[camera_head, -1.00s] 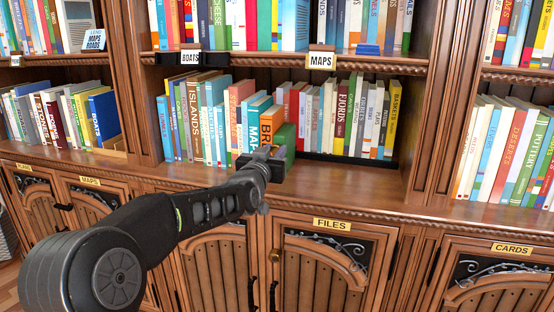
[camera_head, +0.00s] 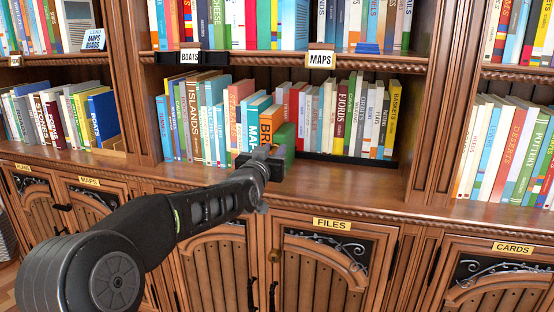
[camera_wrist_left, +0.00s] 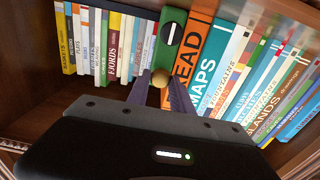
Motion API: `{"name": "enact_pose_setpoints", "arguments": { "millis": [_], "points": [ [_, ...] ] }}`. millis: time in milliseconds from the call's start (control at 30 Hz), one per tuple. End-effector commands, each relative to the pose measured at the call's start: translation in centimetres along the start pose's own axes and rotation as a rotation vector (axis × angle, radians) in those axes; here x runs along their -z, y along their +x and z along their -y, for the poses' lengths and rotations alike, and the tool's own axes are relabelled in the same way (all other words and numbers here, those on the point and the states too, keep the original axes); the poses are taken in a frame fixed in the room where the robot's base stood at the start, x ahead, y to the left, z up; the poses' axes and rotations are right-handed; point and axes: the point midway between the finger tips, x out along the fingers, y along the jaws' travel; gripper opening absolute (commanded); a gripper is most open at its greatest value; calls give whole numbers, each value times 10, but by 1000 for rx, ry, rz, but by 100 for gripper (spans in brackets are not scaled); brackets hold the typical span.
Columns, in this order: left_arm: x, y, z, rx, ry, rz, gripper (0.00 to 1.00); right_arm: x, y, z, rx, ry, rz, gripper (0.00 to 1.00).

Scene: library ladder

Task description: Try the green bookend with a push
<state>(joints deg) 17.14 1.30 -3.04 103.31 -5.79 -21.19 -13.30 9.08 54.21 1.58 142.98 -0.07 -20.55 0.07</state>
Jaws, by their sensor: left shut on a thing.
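The green bookend (camera_head: 287,138) stands on the lower shelf between the orange-spined book and the row of books to its right. In the left wrist view the green bookend (camera_wrist_left: 170,35) shows a round dark emblem and a gold ball knob (camera_wrist_left: 160,77) near its lower end. My left gripper (camera_head: 268,158) is at the bookend's front, low near the shelf. In the wrist view my left gripper's fingers (camera_wrist_left: 160,90) are on either side of the knob, shut on it. The contact is partly hidden in the head view. My right gripper is not in view.
Books (camera_head: 195,120) lean to the left of the bookend, and more books (camera_head: 345,115) stand to its right. The shelf board (camera_head: 340,180) is bare in front. The upper shelf with its MAPS sign (camera_head: 320,60) is above. Cupboard doors (camera_head: 325,270) are below.

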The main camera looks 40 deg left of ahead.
Motion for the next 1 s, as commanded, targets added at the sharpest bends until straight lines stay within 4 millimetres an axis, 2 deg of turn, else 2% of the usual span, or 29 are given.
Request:
{"name": "enact_pose_setpoints", "arguments": {
  "millis": [33, 600, 633, 867, 1000],
  "points": [
    [-1, 0, -5, -8, 1, 1, 0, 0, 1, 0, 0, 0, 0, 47],
    [0, 0, -3, -6, 0, 1, 0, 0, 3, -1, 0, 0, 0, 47],
    [0, 0, -3, -6, 0, 1, 28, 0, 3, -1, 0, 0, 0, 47],
    [0, 0, -2, -3, 0, 0, 47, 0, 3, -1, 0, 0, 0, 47],
    [0, 0, -1, -2, 0, 0, 47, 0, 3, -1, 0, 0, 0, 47]
  ]
}}
